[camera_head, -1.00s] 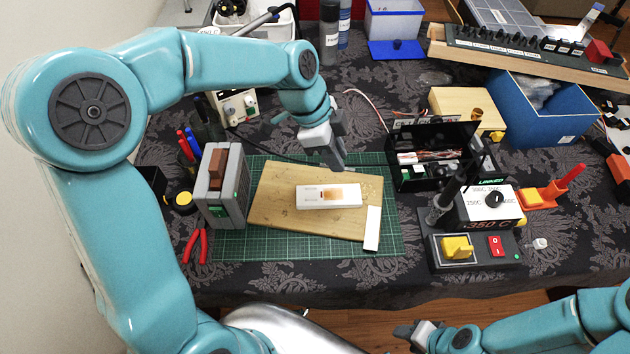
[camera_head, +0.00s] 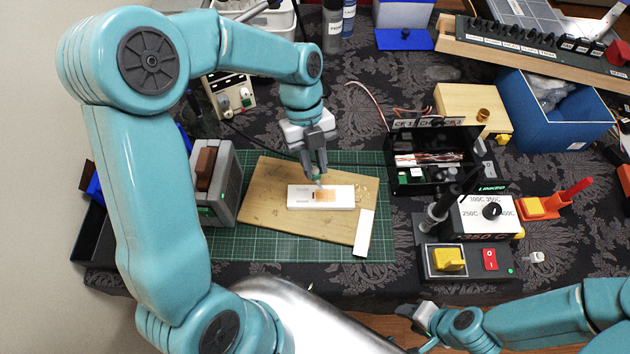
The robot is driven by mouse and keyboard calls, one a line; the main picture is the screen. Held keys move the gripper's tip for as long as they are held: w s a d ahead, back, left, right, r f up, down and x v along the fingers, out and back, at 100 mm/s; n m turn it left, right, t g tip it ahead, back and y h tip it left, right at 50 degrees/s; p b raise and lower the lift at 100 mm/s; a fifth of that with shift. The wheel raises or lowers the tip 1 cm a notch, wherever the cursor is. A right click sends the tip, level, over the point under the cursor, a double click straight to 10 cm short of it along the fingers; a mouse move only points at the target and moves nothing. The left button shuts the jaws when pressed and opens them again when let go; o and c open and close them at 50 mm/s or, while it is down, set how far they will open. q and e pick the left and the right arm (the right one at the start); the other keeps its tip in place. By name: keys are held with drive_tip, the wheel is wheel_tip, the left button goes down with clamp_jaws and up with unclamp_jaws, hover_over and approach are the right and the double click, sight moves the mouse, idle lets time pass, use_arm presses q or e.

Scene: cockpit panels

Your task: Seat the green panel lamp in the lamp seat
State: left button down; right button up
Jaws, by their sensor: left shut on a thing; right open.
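My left gripper (camera_head: 317,172) points down over the white block (camera_head: 340,203) on the wooden board. It is shut on a small green thing (camera_head: 320,175), which looks like the green panel lamp; the fingers hide most of it. The white block has an orange patch and a small dark slot near the gripper. I cannot tell for sure whether this is the lamp seat, or whether the lamp touches the block. My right gripper (camera_head: 425,330) is open and empty at the bottom edge, away from the table's objects.
The wooden board (camera_head: 270,205) lies on a green cutting mat (camera_head: 260,246). A white strip (camera_head: 363,233) lies on its right side. A grey box (camera_head: 218,190) stands left. An open black case (camera_head: 455,137) and a soldering station (camera_head: 487,217) stand right.

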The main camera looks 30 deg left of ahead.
sight(314, 175)
use_arm(q)
wheel_tip(314, 175, down, 4)
drive_tip(key=shift+s+f, duration=0.1)
drive_tip(key=shift+f, duration=0.1)
wheel_tip(314, 175, down, 4)
drive_tip(key=shift+f, duration=0.25)
drive_tip(key=shift+f, duration=0.1)
drive_tip(key=c, duration=1)
unclamp_jaws()
